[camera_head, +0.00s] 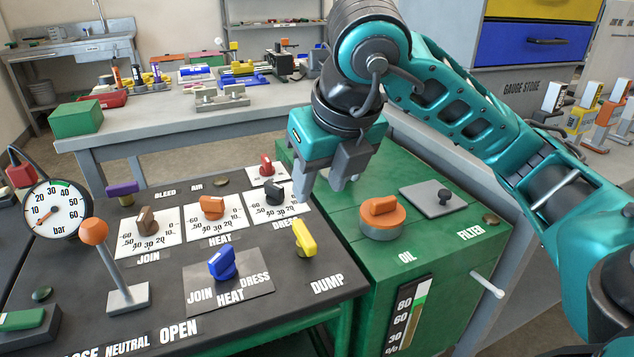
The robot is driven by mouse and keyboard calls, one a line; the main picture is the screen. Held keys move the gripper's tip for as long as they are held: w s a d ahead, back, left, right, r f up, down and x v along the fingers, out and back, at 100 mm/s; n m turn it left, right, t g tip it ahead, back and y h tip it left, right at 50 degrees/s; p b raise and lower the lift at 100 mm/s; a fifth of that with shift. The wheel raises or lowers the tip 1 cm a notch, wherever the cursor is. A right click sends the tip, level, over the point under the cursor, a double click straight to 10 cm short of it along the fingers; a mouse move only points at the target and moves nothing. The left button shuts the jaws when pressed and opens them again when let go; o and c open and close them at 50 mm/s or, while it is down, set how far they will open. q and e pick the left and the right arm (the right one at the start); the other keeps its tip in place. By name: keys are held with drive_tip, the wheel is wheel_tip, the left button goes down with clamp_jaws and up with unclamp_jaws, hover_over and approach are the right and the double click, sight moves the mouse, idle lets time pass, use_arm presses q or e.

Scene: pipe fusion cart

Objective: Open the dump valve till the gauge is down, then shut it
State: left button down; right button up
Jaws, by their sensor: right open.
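The yellow dump valve handle (305,239) stands on the dark panel above the printed word DUMP. The round bar gauge (56,209) is at the panel's left; its orange needle appears to point to the lower left, near the low end below 10. My right gripper (324,190) points down, open and empty, above the panel's right edge. It is up and to the right of the yellow handle and not touching it. My left gripper is out of view.
An orange-knobbed lever (109,262), a blue selector (222,263) and brown, orange and black dials crowd the panel. A green cabinet with an orange oil cap (382,217) adjoins it on the right. A grey bench (190,125) stands behind.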

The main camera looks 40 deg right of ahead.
drive_tip(key=m+g+p, duration=0.1)
drive_tip(key=g+p, duration=0.4)
drive_tip(key=p, duration=0.8)
hover_over(304, 232)
drive_tip(key=shift+y, duration=0.3)
wheel_tip(304, 232, down, 11)
drive_tip(key=shift+f, duration=0.5)
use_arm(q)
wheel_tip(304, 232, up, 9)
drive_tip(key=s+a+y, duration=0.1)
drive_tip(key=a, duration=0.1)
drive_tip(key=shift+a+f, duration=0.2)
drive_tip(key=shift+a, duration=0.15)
use_arm(e)
clamp_jaws()
